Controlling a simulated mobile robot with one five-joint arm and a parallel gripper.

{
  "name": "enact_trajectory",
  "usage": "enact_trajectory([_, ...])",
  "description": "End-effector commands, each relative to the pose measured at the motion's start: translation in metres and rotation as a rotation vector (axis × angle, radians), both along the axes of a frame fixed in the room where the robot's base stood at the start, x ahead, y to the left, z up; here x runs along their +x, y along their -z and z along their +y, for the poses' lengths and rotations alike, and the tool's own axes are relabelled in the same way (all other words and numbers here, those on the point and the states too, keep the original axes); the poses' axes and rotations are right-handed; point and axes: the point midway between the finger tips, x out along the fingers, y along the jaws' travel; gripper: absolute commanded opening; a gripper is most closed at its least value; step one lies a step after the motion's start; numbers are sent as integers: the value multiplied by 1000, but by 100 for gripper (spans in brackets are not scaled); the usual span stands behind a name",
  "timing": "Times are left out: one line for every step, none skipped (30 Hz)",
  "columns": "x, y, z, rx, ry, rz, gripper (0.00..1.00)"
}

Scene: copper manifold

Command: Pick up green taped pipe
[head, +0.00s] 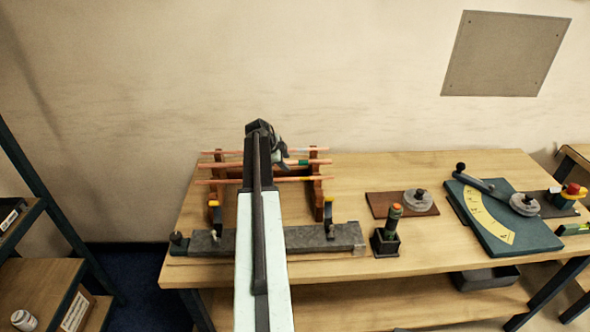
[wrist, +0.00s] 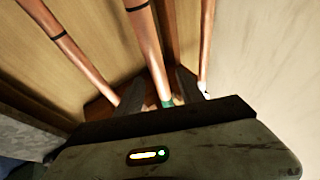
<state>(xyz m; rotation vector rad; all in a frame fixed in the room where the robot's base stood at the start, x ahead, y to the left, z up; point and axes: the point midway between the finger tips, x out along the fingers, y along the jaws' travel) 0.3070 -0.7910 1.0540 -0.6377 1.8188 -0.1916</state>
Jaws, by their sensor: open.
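The green taped pipe (head: 308,162) is the middle of three copper pipes lying across a wooden rack (head: 318,198). In the wrist view the pipe (wrist: 146,40) runs down to its green band, close to my gripper body. My gripper (wrist: 160,92) is open, with one dark finger to each side of this pipe. I cannot tell whether the fingers touch it. In the head view my gripper (head: 279,150) is over the rack, and my arm hides part of the pipes.
A white-taped pipe (wrist: 206,45) lies to the right and another pipe (wrist: 75,55) to the left in the wrist view. A grey bar fixture (head: 320,238) runs in front of the rack. A black holder (head: 385,243) and green bending plate (head: 510,228) stand to the right.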

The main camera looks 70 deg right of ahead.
Motion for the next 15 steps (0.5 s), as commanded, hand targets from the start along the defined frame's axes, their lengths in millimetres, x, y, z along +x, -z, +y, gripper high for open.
enact_trajectory([0, -2, 0, 0, 0, 0, 45])
enact_trajectory([0, -2, 0, 0, 0, 0, 45])
enact_trajectory([0, -2, 0, 0, 0, 0, 45])
enact_trajectory([0, -2, 0, 0, 0, 0, 37])
enact_trajectory([0, -2, 0, 0, 0, 0, 28])
enact_trajectory([0, -2, 1, 0, 0, 0, 17])
enact_trajectory([0, -2, 1, 0, 0, 0, 9])
enact_trajectory([0, -2, 1, 0, 0, 0, 0])
enact_trajectory([0, -2, 1, 0, 0, 0, 0])
enact_trajectory([0, -2, 1, 0, 0, 0, 0])
enact_trajectory([0, -2, 1, 0, 0, 0, 0])
enact_trajectory([0, -2, 1, 0, 0, 0, 0])
enact_trajectory([0, -2, 0, 0, 0, 0, 0])
enact_trajectory([0, -2, 0, 1, 0, 0, 0])
enact_trajectory([0, -2, 0, 1, 0, 0, 0])
